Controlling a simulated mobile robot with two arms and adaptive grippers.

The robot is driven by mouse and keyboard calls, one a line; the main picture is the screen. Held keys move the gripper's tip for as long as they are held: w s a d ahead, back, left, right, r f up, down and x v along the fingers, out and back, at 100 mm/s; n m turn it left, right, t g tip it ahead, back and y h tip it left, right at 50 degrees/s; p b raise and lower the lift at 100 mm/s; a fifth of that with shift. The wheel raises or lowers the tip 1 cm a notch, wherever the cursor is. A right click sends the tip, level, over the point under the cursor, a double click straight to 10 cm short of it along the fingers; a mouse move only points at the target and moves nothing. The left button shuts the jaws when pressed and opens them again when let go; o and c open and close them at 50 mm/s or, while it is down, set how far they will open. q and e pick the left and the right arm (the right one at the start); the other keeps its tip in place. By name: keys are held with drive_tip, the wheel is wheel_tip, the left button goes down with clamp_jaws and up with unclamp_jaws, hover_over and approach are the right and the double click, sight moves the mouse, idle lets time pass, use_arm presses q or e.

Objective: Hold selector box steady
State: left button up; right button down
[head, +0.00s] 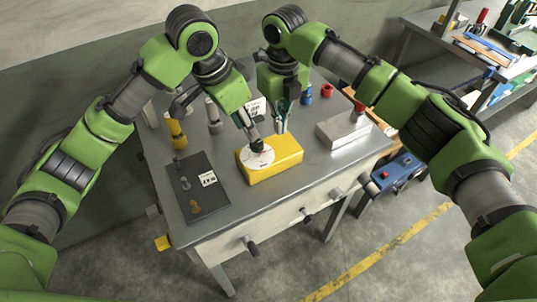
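The selector box, a yellow block (284,168) with a white round dial and a dark knob (257,146) on top, sits on the grey workbench. My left gripper (250,130) comes down over the dial, its tip at or just above the knob; contact cannot be told. My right gripper (281,126) points down at the back edge of the box; whether it touches the box is unclear. The fingers of both grippers are small and partly hidden, so their opening is hard to read.
A dark panel (187,188) with small parts lies at the left. A yellow cylinder (176,131) and a grey one (213,118) stand behind it. A metal block (343,130) is right of the box.

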sight(280, 147)
drive_tip(key=shift+f, duration=0.3)
drive_tip(key=shift+f, duration=0.5)
drive_tip(key=shift+f, duration=0.35)
drive_tip(key=shift+f, duration=0.7)
drive_tip(key=shift+f, duration=0.15)
drive_tip(key=shift+f, duration=0.75)
drive_tip(key=shift+f, duration=0.1)
drive_tip(key=shift+s+f, duration=0.2)
drive_tip(key=shift+f, duration=0.25)
idle(1.7)
